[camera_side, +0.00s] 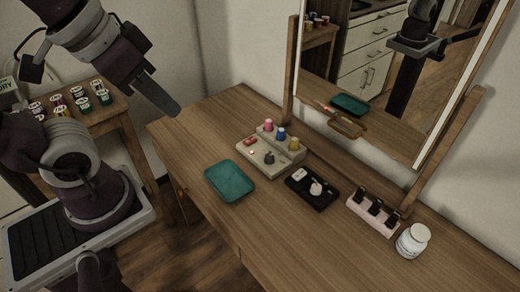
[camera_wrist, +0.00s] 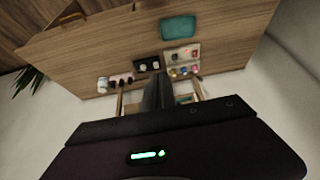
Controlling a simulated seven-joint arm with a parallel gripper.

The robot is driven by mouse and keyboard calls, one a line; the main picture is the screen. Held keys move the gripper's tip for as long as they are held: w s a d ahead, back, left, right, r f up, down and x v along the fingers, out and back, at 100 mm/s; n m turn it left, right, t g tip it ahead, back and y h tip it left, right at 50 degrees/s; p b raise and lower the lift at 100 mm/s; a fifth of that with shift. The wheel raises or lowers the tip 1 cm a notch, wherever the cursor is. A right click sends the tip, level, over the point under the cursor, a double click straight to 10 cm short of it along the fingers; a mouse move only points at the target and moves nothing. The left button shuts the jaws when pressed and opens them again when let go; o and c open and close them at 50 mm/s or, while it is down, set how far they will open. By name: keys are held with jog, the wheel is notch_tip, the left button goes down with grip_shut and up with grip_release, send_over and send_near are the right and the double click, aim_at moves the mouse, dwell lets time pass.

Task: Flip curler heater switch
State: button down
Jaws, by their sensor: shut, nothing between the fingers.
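The curler heater (camera_side: 285,161) is a beige box on the wooden dresser, with pink, blue and yellow curlers standing along its back. A red rocker switch (camera_side: 250,141) appears at its left end, beside a small glowing red light and a dark knob. I cannot tell which way the switch is tipped. In the wrist view the heater (camera_wrist: 168,56) lies just beyond the fingers, its near part partly hidden. My gripper (camera_side: 176,110) is shut and empty, above the dresser's left end, up and left of the heater and apart from it. Its fingers show in the wrist view (camera_wrist: 158,88).
A teal tray (camera_side: 230,181) lies in front of the heater. A black tray (camera_side: 312,189) with white items, a pink rack (camera_side: 373,215) of dark bottles and a white jar (camera_side: 412,240) stand to the right. A framed mirror (camera_side: 385,90) rises behind.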

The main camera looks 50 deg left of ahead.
jog(key=shift+s+d+f, duration=0.1)
jog(key=shift+s+f, duration=0.1)
jog(key=shift+s, duration=0.4)
jog(key=w+a+f+n+g, duration=0.1)
jog(key=w+a+n+g, duration=0.3)
jog(key=w, duration=0.6)
jog(key=w+a+f+n+t, duration=0.1)
jog(key=w+a+f+n, duration=0.15)
jog(key=w+n, duration=0.5)
jog(key=w+a+f+n+g, duration=0.1)
jog(key=w+a+f+n, duration=0.2)
jog(key=w+a+f, duration=0.2)
jog(key=w+a+f+n+g, duration=0.1)
jog(key=w+a+f+n, duration=0.2)
jog(key=f, duration=0.7)
jog(key=w+a, duration=0.2)
jog(key=w, duration=0.1)
jog(key=shift+w+a+f, duration=0.2)
jog(key=shift+w+f, duration=0.15)
